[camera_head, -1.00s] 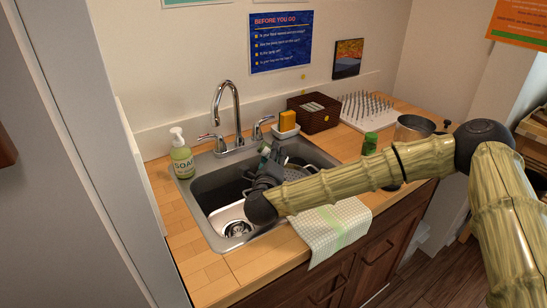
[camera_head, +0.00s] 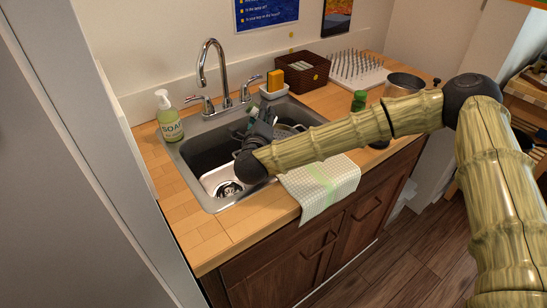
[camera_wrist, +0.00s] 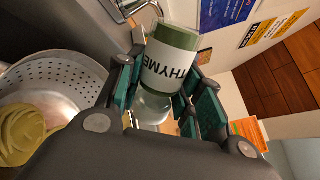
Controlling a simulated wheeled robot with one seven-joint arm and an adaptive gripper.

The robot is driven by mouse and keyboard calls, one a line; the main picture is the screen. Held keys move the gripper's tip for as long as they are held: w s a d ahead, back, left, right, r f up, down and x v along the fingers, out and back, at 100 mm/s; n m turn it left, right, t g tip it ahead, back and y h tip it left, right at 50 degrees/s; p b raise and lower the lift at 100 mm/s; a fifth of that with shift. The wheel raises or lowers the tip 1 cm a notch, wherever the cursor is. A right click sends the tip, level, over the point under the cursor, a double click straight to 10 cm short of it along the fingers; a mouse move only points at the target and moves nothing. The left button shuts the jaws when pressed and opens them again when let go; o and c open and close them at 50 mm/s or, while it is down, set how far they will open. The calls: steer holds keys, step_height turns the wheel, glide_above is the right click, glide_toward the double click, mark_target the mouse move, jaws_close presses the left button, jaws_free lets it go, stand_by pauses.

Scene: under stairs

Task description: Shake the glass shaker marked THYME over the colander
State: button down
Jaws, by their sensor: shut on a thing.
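The glass shaker (camera_wrist: 172,66) fills the middle of the wrist view. It has a green end, a pale band marked THYME and a clear glass end, and it is tilted. My gripper (camera_head: 262,118) is shut around it, with teal-padded fingers on both sides in the wrist view (camera_wrist: 160,95). The grey perforated colander (camera_wrist: 72,75) is at the left of the wrist view, beside the shaker. In the head view the colander (camera_head: 290,131) sits in the sink, partly hidden by my gripper. The shaker is hard to make out there.
A soap bottle (camera_head: 169,115) stands left of the sink (camera_head: 200,147). The faucet (camera_head: 214,70) rises behind. A sponge holder (camera_head: 274,90), basket (camera_head: 303,72), green container (camera_head: 359,101) and metal pot (camera_head: 404,84) stand right and back. A towel (camera_head: 320,185) hangs over the front edge.

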steer(key=shift+r, duration=0.15)
steer(key=shift+r+p, duration=0.65)
steer(key=shift+r, duration=0.75)
steer(key=shift+f, duration=0.15)
step_height(320, 180, down, 3)
steer(key=shift+b, duration=1.25)
steer(key=shift+r, duration=0.2)
